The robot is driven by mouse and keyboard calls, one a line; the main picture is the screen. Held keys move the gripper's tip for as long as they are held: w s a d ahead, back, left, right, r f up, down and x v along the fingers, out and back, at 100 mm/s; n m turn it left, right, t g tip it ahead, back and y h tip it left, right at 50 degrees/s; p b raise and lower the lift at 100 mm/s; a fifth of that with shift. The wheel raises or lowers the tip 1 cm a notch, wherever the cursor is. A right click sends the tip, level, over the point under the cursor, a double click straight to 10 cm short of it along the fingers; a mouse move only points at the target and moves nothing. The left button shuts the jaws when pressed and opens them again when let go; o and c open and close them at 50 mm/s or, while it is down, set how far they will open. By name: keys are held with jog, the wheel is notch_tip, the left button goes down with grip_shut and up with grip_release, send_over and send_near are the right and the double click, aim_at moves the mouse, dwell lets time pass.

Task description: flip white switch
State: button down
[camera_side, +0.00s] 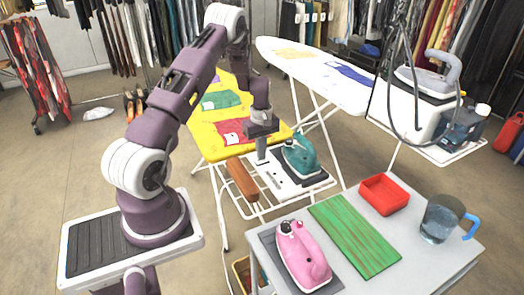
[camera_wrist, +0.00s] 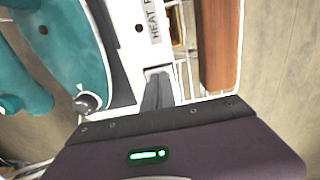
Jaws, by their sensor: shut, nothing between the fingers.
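A white panel (camera_side: 274,179) sits on the wire shelf at the end of the yellow ironing board. In the wrist view the panel (camera_wrist: 128,20) carries a partly cut-off label (camera_wrist: 154,22) reading "HEAT". A pale square fitting (camera_wrist: 180,82) below the label looks like the white switch; my fingers cover much of it, so its position cannot be told. My gripper (camera_side: 261,160) is shut and empty, pointing down, its tips (camera_wrist: 158,78) over or at this fitting. Contact is unclear.
A teal iron (camera_side: 300,156) stands close to the right of my gripper; a brown wooden piece (camera_side: 242,180) lies to the left. The grey table in front holds a pink iron (camera_side: 302,257), green board (camera_side: 355,235), red tray (camera_side: 384,194) and jug (camera_side: 440,219).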

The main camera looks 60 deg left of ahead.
notch_tip(320, 180, up, 14)
dwell(0.4)
jog(key=shift+w+f, duration=0.1)
jog(key=shift+w, duration=0.65)
jog(key=shift+f, duration=0.1)
notch_tip(320, 180, down, 14)
jog(key=shift+r, duration=0.1)
